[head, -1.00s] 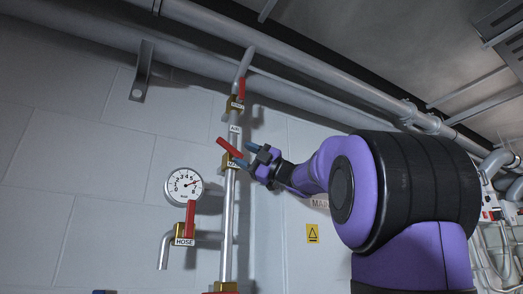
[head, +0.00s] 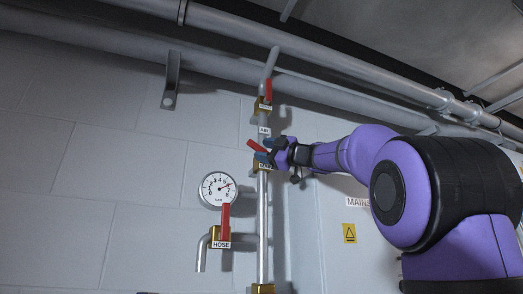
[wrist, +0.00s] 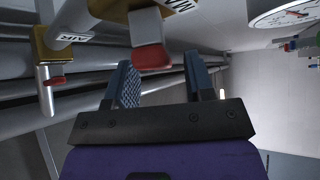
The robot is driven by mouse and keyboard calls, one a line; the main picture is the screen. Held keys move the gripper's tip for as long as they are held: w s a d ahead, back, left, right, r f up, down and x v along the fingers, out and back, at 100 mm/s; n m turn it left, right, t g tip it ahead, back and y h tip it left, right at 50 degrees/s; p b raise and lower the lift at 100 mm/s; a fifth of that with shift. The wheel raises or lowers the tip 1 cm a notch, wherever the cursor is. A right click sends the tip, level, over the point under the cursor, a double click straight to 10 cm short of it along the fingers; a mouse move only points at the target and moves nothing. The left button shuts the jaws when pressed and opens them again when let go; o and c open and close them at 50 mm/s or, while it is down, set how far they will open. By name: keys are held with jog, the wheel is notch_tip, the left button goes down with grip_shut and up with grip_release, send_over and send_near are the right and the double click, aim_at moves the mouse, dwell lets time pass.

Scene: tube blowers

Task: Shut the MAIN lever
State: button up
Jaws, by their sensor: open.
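The MAIN lever (head: 256,145) is red and slants up and left from its brass valve on the vertical pipe, partly hidden by my gripper. My gripper (head: 264,150) is open, its two bluish fingers close to the lever from the right. In the wrist view the lever's red end (wrist: 151,55) lies near the gap between the fingertips (wrist: 160,70), a little nearer the left finger. I cannot tell whether they touch. A label ending in "IN" (wrist: 182,5) shows upside down above the lever.
Above, a red lever (head: 268,91) points up along the pipe near the AIR label (head: 264,130). Below left are the round gauge (head: 218,189) and the HOSE lever (head: 225,218), which points up. A yellow sign (head: 350,233) is on the wall at right.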

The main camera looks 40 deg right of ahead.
jog(key=shift+x, duration=0.8)
jog(key=shift+c, duration=0.2)
grip_shut()
jog(key=shift+g, duration=0.3)
jog(key=shift+w+a+f+n+g, duration=0.1)
jog(key=shift+f+n+g, duration=0.35)
jog(key=shift+n+g, duration=0.6)
jog(key=shift+a+f+n+g, duration=0.1)
jog(key=shift+f+n+g, duration=0.5)
jog(key=shift+n, duration=0.75)
jog(key=shift+g+h, duration=0.25)
jog(key=shift+h, duration=0.05)
